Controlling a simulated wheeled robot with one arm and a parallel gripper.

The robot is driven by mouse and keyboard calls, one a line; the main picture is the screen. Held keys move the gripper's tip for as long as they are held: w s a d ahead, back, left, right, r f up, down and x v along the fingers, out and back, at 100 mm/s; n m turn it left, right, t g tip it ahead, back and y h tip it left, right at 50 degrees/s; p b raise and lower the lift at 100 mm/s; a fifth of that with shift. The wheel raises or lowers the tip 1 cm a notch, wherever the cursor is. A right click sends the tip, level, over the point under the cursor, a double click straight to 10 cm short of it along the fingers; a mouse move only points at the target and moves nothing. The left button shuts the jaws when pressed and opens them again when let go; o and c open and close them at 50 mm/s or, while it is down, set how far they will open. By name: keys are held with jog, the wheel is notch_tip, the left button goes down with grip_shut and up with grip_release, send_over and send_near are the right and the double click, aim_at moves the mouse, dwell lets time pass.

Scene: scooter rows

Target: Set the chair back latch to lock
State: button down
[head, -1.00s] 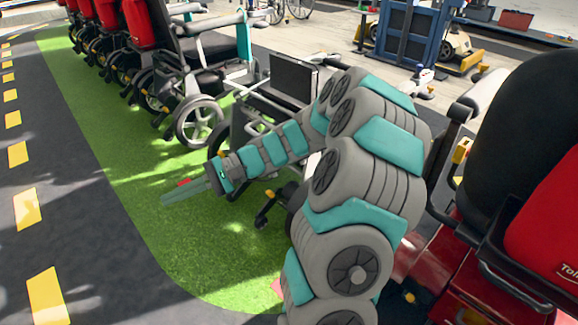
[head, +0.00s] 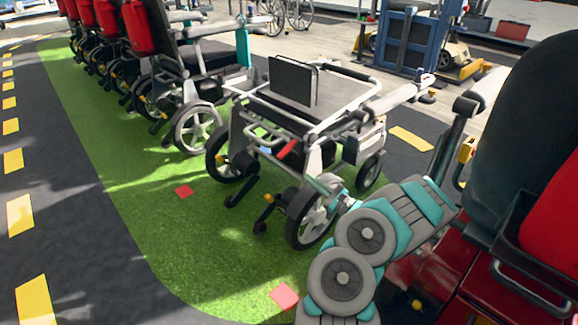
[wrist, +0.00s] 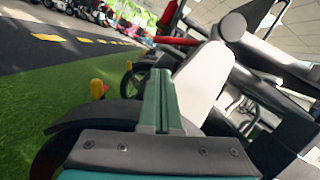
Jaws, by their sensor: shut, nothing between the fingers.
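The grey-framed wheelchair (head: 318,100) stands on the green strip with its back folded down over the seat. A red lever (head: 288,149) sticks out at its near side, beside a small blue part (head: 265,150). This may be the back latch; its setting cannot be read. In the wrist view a red bar (wrist: 178,41) shows beyond the fingers. My gripper (head: 315,181) is low beside the near wheel, below and right of the red lever. In the wrist view its green fingers (wrist: 159,73) are together and empty, apart from the red bar.
A red scooter with a black seat (head: 530,130) stands close on the right of my arm. A row of red-backed chairs (head: 140,28) fills the upper left. The green strip (head: 170,230) is open at the left, with flat red squares (head: 284,296).

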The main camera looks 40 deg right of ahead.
aim_at(287, 149)
jog(key=shift+w+a, duration=0.1)
jog(key=b+x, duration=0.1)
jog(key=x, duration=0.9)
